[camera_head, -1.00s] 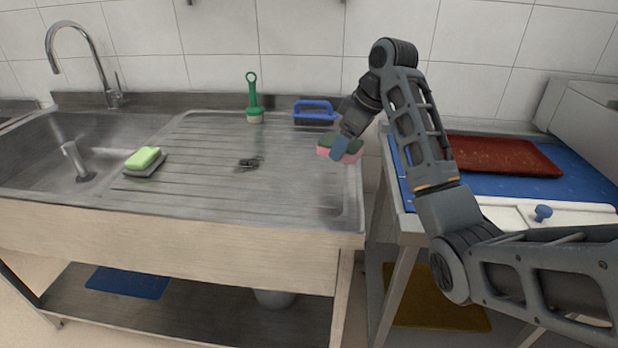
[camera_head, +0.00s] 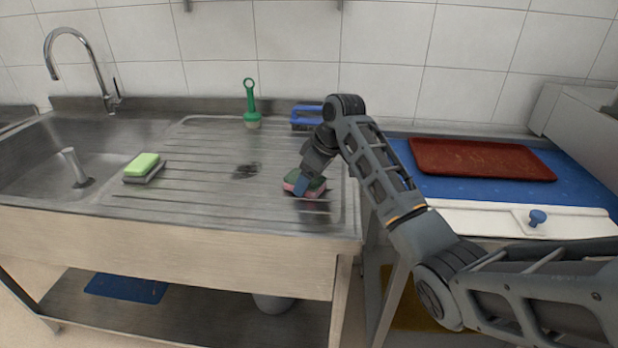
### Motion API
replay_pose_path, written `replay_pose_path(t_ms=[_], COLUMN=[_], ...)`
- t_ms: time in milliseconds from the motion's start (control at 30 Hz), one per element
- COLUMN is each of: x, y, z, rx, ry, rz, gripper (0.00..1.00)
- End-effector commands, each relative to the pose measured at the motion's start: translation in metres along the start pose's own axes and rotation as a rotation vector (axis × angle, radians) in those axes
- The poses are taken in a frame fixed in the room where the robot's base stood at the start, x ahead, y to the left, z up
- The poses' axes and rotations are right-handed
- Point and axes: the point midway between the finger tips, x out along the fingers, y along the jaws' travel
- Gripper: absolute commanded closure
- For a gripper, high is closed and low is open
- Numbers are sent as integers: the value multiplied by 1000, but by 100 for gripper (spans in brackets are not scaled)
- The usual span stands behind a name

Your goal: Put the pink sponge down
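The pink sponge (camera_head: 291,186) has a dark green top and is at the right part of the ribbed steel drainboard (camera_head: 215,205). The gripper looks shut on the sponge, though the far finger is hidden. The sponge is low over the drainboard, with a dark shadow close by. I cannot tell whether it touches the steel.
A red tray (camera_head: 480,160) lies on the blue surface at right. The drainboard's middle is free apart from a dark stain (camera_head: 246,171).

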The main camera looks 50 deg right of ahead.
Motion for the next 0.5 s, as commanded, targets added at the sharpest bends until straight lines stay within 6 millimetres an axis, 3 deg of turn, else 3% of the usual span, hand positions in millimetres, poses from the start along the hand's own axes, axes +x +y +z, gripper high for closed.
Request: replay_pose_path(t_ms=[233,267,500], x=[2,2,2], y=[0,0,0], z=[1,1,1], rx=[0,0,0], ry=[0,0,0], rz=[-1,0,0], gripper=[53,27,4])
